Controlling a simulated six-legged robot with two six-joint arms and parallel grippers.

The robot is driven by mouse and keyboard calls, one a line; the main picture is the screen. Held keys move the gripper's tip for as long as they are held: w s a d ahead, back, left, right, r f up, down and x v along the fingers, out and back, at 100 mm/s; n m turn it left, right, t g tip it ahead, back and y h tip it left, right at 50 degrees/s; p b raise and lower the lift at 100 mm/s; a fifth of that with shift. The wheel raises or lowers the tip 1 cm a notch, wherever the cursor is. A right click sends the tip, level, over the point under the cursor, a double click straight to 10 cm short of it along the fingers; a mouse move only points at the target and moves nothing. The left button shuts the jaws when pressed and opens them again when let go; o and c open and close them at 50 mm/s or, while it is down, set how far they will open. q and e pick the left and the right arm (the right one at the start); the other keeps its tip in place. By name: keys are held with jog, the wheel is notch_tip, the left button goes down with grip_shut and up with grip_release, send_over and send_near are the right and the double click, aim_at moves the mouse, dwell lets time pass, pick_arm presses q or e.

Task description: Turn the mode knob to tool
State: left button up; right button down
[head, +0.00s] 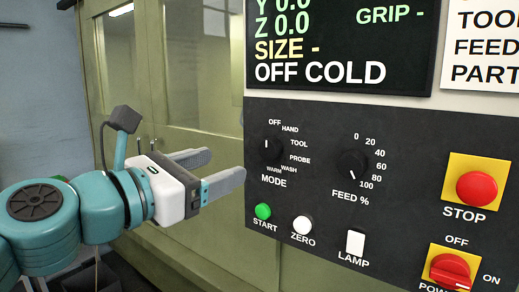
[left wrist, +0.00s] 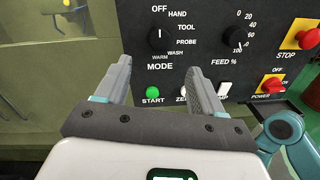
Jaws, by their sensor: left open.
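The black mode knob (head: 267,148) is on the dark control panel, with OFF, HAND, TOOL, PROBE, WASH and WARM printed around it. Its white mark points up, towards OFF. The knob also shows in the left wrist view (left wrist: 157,39), above and between the fingertips. My left gripper (head: 223,165) is open and empty, left of and slightly below the knob in the head view. Its two fingers (left wrist: 159,68) reach towards the panel, apart from the knob. My right gripper is not in view.
The feed knob (head: 352,166) is right of the mode knob. Below are the green START button (head: 263,211), white ZERO button (head: 303,225) and LAMP switch (head: 355,242). STOP (head: 477,187) and POWER (head: 450,270) are farther right. The display (head: 340,45) above reads OFF COLD.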

aim_at(266, 150)
pick_arm(q)
jog(key=p+x, duration=0.1)
jog(key=x, duration=1)
jog(key=shift+w+d+p, duration=0.1)
jog(key=shift+w+p, duration=0.15)
jog(key=shift+p, duration=0.05)
jog(key=shift+c, duration=0.3)
jog(key=c, duration=1)
